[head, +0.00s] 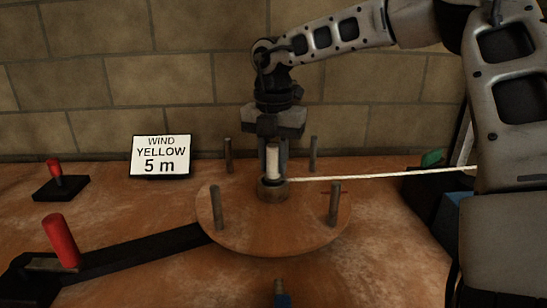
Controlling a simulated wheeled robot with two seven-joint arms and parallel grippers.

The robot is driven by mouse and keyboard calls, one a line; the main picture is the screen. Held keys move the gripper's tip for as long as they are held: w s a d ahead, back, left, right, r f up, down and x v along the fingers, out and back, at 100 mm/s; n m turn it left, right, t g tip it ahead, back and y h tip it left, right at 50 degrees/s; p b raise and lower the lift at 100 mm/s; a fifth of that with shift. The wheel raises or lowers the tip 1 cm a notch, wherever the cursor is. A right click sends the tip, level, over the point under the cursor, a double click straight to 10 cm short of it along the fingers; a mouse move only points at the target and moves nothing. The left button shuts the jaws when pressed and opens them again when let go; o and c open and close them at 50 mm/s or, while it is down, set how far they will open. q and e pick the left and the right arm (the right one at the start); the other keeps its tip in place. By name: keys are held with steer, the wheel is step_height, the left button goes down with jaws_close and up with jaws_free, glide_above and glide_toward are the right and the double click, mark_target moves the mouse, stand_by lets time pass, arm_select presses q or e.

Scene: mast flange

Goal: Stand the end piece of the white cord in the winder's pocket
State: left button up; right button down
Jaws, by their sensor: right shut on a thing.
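The white end piece (273,161) stands upright at the middle of the winder's round disc (245,232). My right gripper (273,152) comes down from above and is shut on it. Its lower end is at the mouth of the brown ring-shaped pocket (272,189); I cannot tell how deep it sits. The white cord (385,176) runs nearly straight from the foot of the piece to the right, passing behind my right arm. My left gripper is not in view.
Several upright pegs (218,206) stand around the disc. A dark crank bar with a red handle (61,240) reaches left. A sign (160,155) reads "WIND YELLOW 5 m". A red lever (55,174) stands far left. A blue item (283,299) shows at the front edge.

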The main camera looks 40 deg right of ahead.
steer(key=c, duration=1.1)
jaws_free()
step_height(320, 180, up, 16)
steer(key=shift+p, duration=1)
